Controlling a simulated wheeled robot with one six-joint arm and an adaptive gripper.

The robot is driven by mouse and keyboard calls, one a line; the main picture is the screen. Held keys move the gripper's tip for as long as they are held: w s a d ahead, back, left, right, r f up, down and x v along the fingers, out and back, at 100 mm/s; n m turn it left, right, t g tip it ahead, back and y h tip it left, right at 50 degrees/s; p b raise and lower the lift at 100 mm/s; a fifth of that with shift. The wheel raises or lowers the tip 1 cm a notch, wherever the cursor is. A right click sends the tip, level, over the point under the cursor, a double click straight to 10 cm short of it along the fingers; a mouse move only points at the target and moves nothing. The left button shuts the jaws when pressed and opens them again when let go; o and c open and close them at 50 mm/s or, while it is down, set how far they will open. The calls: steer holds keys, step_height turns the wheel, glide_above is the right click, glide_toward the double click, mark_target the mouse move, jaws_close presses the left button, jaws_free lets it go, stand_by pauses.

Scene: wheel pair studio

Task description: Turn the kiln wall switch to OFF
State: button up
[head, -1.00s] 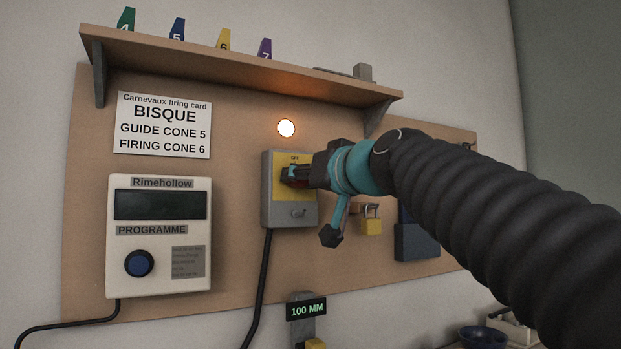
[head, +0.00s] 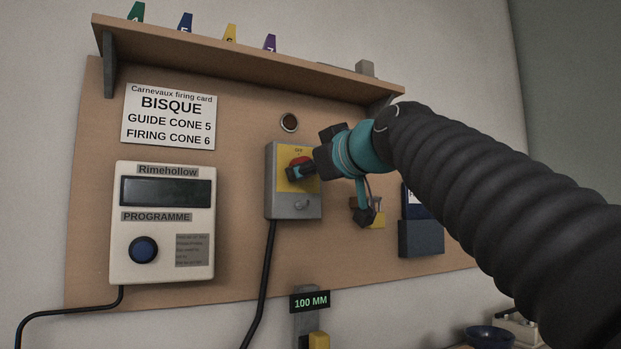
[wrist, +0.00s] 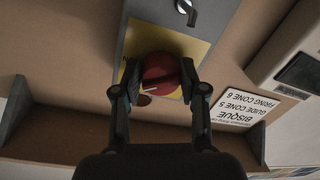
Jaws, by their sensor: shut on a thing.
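The kiln wall switch is a grey box (head: 279,207) with a yellow plate (head: 283,182) and a red rotary knob (head: 299,160). Small lettering above the knob looks like OFF. My gripper (head: 300,172) is shut on the red knob. In the wrist view, which is upside down, the fingers (wrist: 161,82) clasp the knob (wrist: 160,70) from both sides. A pale line on the knob slants towards the lower left there. The gripper hides part of the knob and plate in the head view.
A programme controller (head: 163,222) with a blank display and blue knob hangs left of the switch, below a firing card (head: 170,117). A shelf (head: 250,62) with numbered cones runs above. A padlock (head: 378,218) and a dark blue holder (head: 420,238) hang to the right.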

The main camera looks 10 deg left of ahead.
steer(key=n+b, duration=0.1)
steer(key=n, duration=0.4)
steer(key=shift+r, duration=0.15)
steer(key=n+h+b, duration=0.1)
steer(key=n, duration=0.4)
steer(key=shift+r+n, duration=0.15)
steer(key=shift+n, duration=0.25)
steer(key=o, duration=1.1)
steer(key=shift+o, duration=0.2)
steer(key=shift+d, duration=0.1)
steer(key=f+v, duration=0.1)
steer(key=v, duration=1.1)
steer(key=shift+r, duration=0.25)
